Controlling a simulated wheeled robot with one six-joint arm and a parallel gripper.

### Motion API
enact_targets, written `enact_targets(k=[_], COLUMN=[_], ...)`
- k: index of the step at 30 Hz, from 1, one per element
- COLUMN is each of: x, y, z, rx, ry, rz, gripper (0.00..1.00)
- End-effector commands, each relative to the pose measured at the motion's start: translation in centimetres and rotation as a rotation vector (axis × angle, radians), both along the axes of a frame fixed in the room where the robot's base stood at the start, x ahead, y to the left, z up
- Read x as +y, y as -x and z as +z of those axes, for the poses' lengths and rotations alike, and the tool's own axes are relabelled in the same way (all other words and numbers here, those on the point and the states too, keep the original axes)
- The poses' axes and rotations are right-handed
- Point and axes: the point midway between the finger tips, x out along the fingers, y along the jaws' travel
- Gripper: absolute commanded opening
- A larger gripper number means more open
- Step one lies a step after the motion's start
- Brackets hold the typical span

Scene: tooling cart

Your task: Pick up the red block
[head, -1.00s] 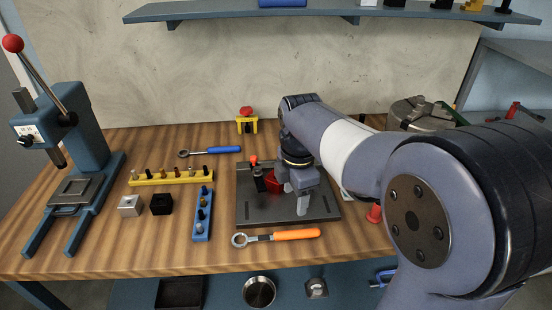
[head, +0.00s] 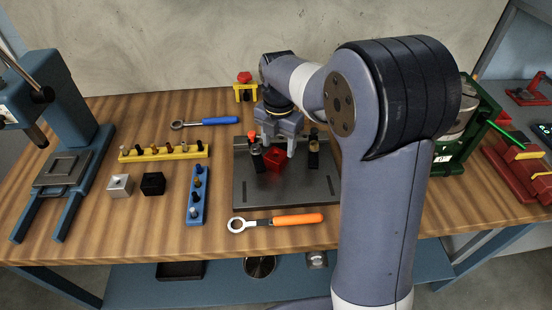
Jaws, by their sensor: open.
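My gripper (head: 278,149) is at the far side of the block, pointing down. Its right finger shows just behind and to the right of the block; its left finger is mostly hidden near the left post. The jaws are open. The block looks to be resting on the plate, and I cannot tell whether a finger touches it.
The left post (head: 256,158) and right post (head: 313,153) stand close to the block. An orange-handled wrench (head: 290,219) lies in front of the plate. A blue rack (head: 197,196), black cube (head: 153,184) and silver cube (head: 120,186) stand left. A press (head: 75,120) stands far left.

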Motion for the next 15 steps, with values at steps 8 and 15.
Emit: enact_targets(k=[8,15], x=[0.5,0.5], y=[0.3,0.2], z=[-4.0,-4.6], rx=[0.004,0.000], ry=[0.001,0.000], rz=[-0.001,-0.001], gripper=[0.56,0.56])
